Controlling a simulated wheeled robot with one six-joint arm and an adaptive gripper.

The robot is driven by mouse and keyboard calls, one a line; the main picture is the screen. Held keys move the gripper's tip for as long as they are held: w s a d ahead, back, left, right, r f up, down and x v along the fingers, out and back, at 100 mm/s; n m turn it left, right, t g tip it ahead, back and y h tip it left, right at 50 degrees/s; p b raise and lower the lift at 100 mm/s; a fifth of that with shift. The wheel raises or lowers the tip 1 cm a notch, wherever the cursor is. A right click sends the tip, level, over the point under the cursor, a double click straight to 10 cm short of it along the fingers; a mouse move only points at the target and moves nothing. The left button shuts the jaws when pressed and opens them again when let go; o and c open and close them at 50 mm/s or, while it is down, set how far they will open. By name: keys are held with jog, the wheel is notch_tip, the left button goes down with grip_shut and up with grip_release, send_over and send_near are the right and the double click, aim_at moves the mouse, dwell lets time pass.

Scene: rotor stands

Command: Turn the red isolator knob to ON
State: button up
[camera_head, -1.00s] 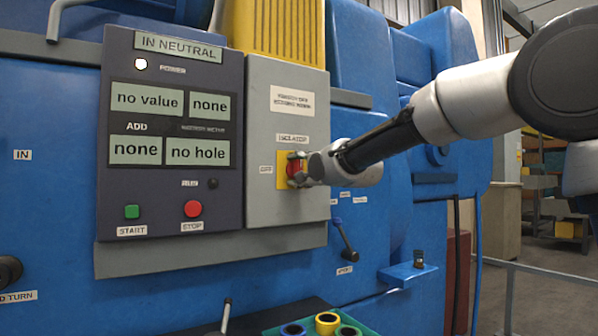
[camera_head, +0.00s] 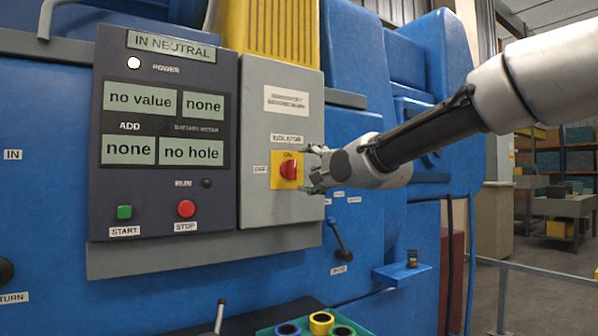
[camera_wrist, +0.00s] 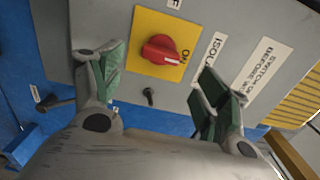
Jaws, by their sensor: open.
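The red isolator knob (camera_head: 289,171) sits on a yellow plate (camera_head: 279,181) on the grey switch box, with ON printed above it and OFF on a label to its left. In the wrist view the knob (camera_wrist: 159,49) is in the upper middle, beyond the fingertips. Its raised bar seems to lie roughly toward the ON mark, but its exact pointing is hard to tell. My gripper (camera_head: 311,169) is open and empty, just right of the knob and apart from it. In the wrist view my gripper (camera_wrist: 158,82) has its green-padded fingers spread wide.
The dark panel (camera_head: 165,240) left of the box has a lit power lamp (camera_head: 134,63), a green start button (camera_head: 124,212) and a red stop button (camera_head: 186,209). A lever (camera_head: 340,240) and a blue shelf (camera_head: 402,274) stick out below right. Coloured rings (camera_head: 321,322) stand below.

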jog(key=shift+v, duration=1.8)
jog(key=s+d+f+n+g+h, duration=0.25)
jog(key=f+n, duration=0.25)
jog(key=f, duration=0.4)
jog(key=s+d+f+n+g+h, duration=0.2)
jog(key=s+d+f+n+g, duration=0.25)
jog(key=f, duration=0.35)
jog(key=s+d+f+n+g+h, duration=0.1)
jog(key=s+d+f, duration=0.4)
jog(key=s+d, duration=0.7)
jog(key=s+d+f+n+g+h, duration=0.1)
jog(key=s+d+f+h, duration=0.3)
jog(key=s+d, duration=0.8)
jog(key=d+f+g, duration=0.1)
jog(key=d, duration=0.1)
jog(key=shift+s+d+f+g, duration=0.25)
jog(key=shift+s+f+g, duration=0.1)
jog(key=shift+f+g, duration=0.05)
